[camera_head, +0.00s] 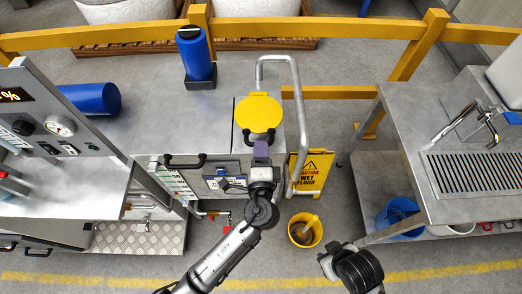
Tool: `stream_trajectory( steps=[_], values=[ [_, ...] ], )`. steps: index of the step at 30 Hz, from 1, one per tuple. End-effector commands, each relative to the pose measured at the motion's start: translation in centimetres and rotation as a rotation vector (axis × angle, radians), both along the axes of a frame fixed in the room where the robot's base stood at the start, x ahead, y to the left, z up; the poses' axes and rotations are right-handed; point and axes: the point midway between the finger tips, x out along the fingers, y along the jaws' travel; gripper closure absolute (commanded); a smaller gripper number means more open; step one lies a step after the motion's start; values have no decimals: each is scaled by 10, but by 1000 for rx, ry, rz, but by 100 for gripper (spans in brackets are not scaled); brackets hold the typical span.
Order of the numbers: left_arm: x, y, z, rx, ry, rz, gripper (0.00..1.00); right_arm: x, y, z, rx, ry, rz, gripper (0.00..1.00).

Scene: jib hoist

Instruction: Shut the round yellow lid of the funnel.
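The round yellow lid (258,112) is at the right end of the metal bench, in front of a bent grey pipe. Its broad yellow face shows, with a small tab at its far edge. I cannot tell whether it lies flat or is tilted. The funnel under it is hidden. A dark curved part shows at the lid's near edge. My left gripper (261,151) is just in front of the lid's near edge; its fingers are not clear, nor is any contact. My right arm shows at the lower right, far from the lid; its fingers cannot be made out.
The bent grey pipe (296,100) rises behind and right of the lid. A blue cylinder (196,58) stands at the bench's back. A yellow wet floor sign (310,172) and yellow bucket (304,229) stand on the floor. A metal counter (405,130) is at right.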

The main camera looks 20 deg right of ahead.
Motion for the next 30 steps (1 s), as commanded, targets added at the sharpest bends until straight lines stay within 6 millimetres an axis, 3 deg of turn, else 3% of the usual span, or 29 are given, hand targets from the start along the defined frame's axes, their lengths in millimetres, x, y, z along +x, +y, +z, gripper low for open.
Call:
stream_trajectory(
  steps=[5,21,30],
  values=[
    [-18,5,-2,0,3,-2,60,0,1,2,4,0,-2,62],
    [-112,30,-10,1,5,1,60,0,2,4,5,0,-4,62],
    [-131,35,-11,2,4,1,60,0,0,3,-1,0,1,62]
  ],
)
